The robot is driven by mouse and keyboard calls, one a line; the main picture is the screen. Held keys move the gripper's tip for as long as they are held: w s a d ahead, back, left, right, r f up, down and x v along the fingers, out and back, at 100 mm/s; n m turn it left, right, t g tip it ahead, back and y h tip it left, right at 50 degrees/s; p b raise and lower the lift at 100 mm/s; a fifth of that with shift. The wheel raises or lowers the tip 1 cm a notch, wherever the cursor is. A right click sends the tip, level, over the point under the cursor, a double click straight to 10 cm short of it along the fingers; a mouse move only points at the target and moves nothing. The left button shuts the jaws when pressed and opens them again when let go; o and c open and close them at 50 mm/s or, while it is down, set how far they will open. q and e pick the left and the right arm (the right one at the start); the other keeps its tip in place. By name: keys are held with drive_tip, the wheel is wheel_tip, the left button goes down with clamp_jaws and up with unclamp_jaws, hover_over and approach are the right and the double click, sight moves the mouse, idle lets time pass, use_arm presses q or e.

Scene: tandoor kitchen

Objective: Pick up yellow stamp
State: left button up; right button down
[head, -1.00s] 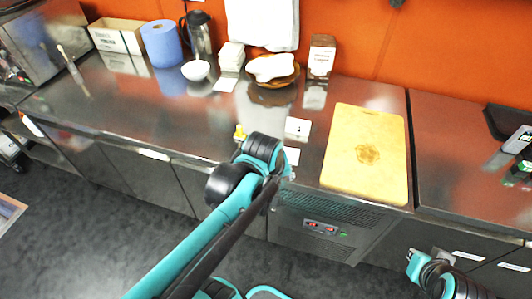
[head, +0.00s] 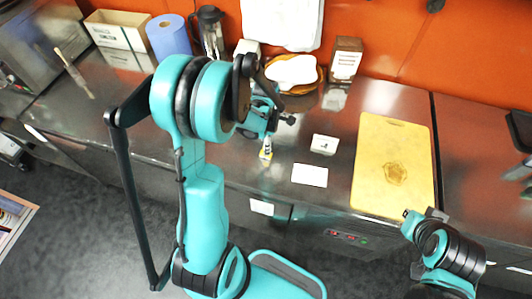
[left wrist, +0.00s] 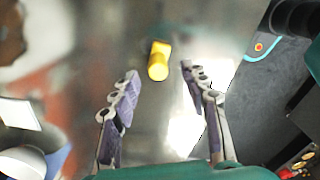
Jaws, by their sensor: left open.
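The yellow stamp (head: 266,148) is small and stands on the steel counter near its front edge. It also shows in the left wrist view (left wrist: 159,60), just beyond and between the fingertips. My left gripper (head: 270,117) hovers above the counter by the stamp, partly hidden by my arm. In the left wrist view its two fingers (left wrist: 160,76) are spread, with nothing between them. My right arm's end (head: 412,217) shows at the lower right, in front of the counter; its finger state is unclear.
White cards (head: 310,175) lie right of the stamp, and a yellow cutting board (head: 394,170) lies further right. Behind are a wooden plate (head: 318,78) with a white item, a brown box (head: 345,60) and a blue roll (head: 168,38).

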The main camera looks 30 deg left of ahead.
use_arm(q)
drive_tip(key=f, duration=0.3)
drive_tip(key=shift+w, duration=0.25)
drive_tip(key=shift+f+b, duration=0.25)
drive_tip(key=shift+b, duration=0.05)
clamp_jaws()
drive_tip(key=shift+s, duration=0.1)
drive_tip(key=shift+r, duration=0.5)
drive_tip(key=r, duration=0.2)
drive_tip(key=d+r+p, duration=0.1)
drive_tip(key=r, duration=0.1)
drive_tip(key=w+d+r+p, duration=0.1)
drive_tip(key=d+r, duration=0.2)
drive_tip(key=d, duration=0.2)
drive_tip(key=w+d+r+p, duration=0.1)
drive_tip(key=w+d+r, duration=0.1)
drive_tip(key=d, duration=0.3)
drive_tip(key=shift+w+d+r, duration=0.15)
drive_tip(key=shift+w+r, duration=0.1)
drive_tip(key=shift+r, duration=0.3)
